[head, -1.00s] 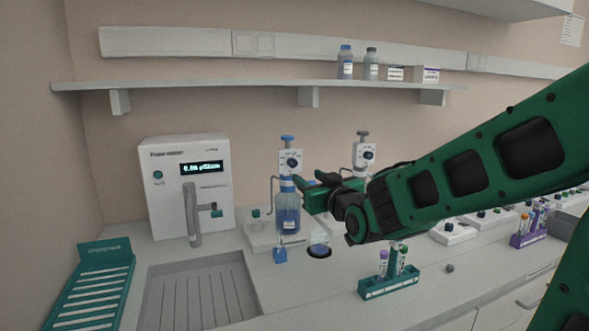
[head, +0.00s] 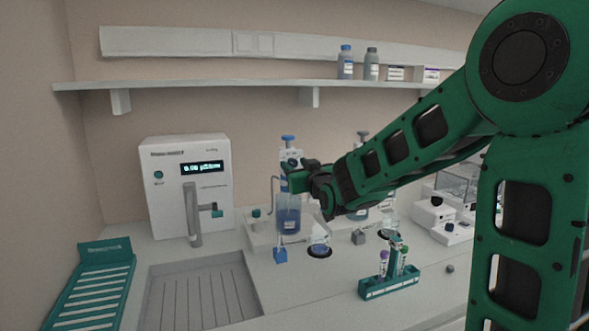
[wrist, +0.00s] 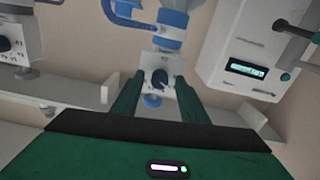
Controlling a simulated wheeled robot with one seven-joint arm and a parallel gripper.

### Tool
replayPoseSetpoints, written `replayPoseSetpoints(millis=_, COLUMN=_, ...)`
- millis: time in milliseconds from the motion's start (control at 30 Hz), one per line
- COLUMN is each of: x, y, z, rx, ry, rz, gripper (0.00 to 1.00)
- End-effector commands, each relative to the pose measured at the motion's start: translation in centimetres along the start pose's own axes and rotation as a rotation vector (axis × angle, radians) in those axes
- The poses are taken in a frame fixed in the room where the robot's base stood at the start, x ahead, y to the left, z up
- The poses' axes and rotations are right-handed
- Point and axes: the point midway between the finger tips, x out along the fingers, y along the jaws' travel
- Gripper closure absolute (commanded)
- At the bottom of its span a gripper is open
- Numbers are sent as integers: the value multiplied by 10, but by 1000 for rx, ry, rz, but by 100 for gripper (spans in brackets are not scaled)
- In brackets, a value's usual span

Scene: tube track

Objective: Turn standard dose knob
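The left bottle-top dispenser has a white head with a dark round knob; the knob shows in the wrist view (wrist: 160,78). I cannot read a label that names it as the standard dose knob. The dispenser's blue bottle (head: 288,218) stands upright on the bench. My gripper (wrist: 159,84) is open, its two green fingers to either side of the knob in the wrist view. I cannot tell whether they touch it. In the head view my gripper (head: 292,172) is in front of the dispenser head and partly hides it.
A second dispenser (head: 362,138) stands to the right, partly behind my arm. A white instrument (head: 165,190) with a lit display stands to the left. A teal tube rack (head: 390,286) is in front. The shelf (head: 220,87) runs above. A sink (head: 200,292) is at front left.

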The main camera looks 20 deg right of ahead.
Motion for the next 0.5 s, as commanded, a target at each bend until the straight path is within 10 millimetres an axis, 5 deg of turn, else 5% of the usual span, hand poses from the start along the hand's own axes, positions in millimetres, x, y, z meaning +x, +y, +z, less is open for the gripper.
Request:
replayPoseSetpoints(millis=267, x=1, y=0, z=0, rx=0, ry=0, rz=0, gripper=63)
replayPoseSetpoints(millis=400, x=1, y=0, z=0, rx=0, ry=0, rz=0, gripper=96)
replayPoseSetpoints(millis=500, x=1, y=0, z=0, rx=0, ry=0, rz=0, gripper=100)
